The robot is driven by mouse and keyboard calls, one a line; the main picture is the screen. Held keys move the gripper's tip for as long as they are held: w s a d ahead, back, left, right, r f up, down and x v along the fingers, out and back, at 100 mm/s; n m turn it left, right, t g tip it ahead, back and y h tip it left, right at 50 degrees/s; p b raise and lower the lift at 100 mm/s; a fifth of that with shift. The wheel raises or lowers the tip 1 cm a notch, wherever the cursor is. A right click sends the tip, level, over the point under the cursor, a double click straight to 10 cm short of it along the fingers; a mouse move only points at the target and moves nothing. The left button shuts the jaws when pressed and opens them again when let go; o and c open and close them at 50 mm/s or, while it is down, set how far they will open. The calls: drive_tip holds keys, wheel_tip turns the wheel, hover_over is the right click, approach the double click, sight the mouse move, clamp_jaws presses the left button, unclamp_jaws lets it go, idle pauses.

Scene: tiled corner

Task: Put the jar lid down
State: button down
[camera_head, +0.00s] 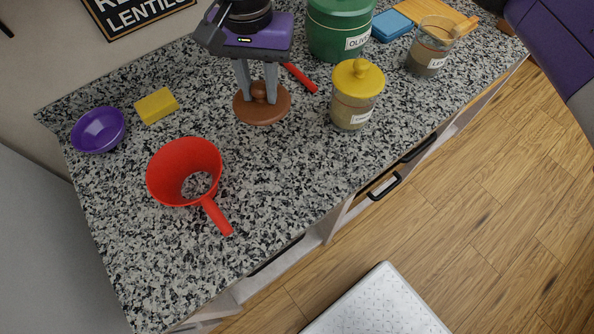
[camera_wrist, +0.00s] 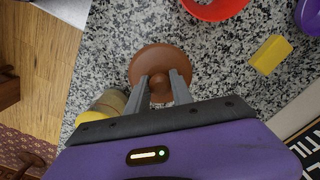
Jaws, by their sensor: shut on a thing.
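The jar lid is a round brown disc (camera_head: 277,110) with a knob on top. My gripper (camera_head: 258,88) points down over it with its two grey fingers shut on the knob. The lid is level at or just above the speckled counter; I cannot tell whether it touches. In the wrist view the lid (camera_wrist: 150,58) shows beyond the fingertips (camera_wrist: 163,88), which hide part of it. An open glass jar (camera_head: 430,52) with a partly readable label stands at the back right, without a lid on it.
A yellow-lidded jar (camera_head: 357,95) stands right of the lid, and a green canister (camera_head: 340,32) behind. A red handle (camera_head: 300,77) lies between. A red funnel (camera_head: 172,172), purple bowl (camera_head: 98,130) and yellow sponge (camera_head: 157,106) are left. The counter in front of the lid is clear.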

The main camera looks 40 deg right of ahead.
drive_tip(key=s+d+r+m+b, duration=0.2)
drive_tip(key=s+r+m+b, duration=0.35)
drive_tip(key=s, duration=0.35)
drive_tip(key=shift+m, duration=0.25)
drive_tip(key=f, duration=0.9)
drive_tip(key=f+p, duration=0.1)
drive_tip(key=f, duration=0.8)
drive_tip(key=shift+w+a, duration=0.1)
drive_tip(key=shift+a, duration=0.1)
drive_tip(key=shift+f, duration=0.15)
drive_tip(key=c, duration=1.1)
unclamp_jaws()
drive_tip(key=shift+r+p, duration=0.3)
drive_tip(key=shift+p, duration=0.05)
wheel_tip(320, 180, up, 12)
drive_tip(key=shift+f, duration=0.1)
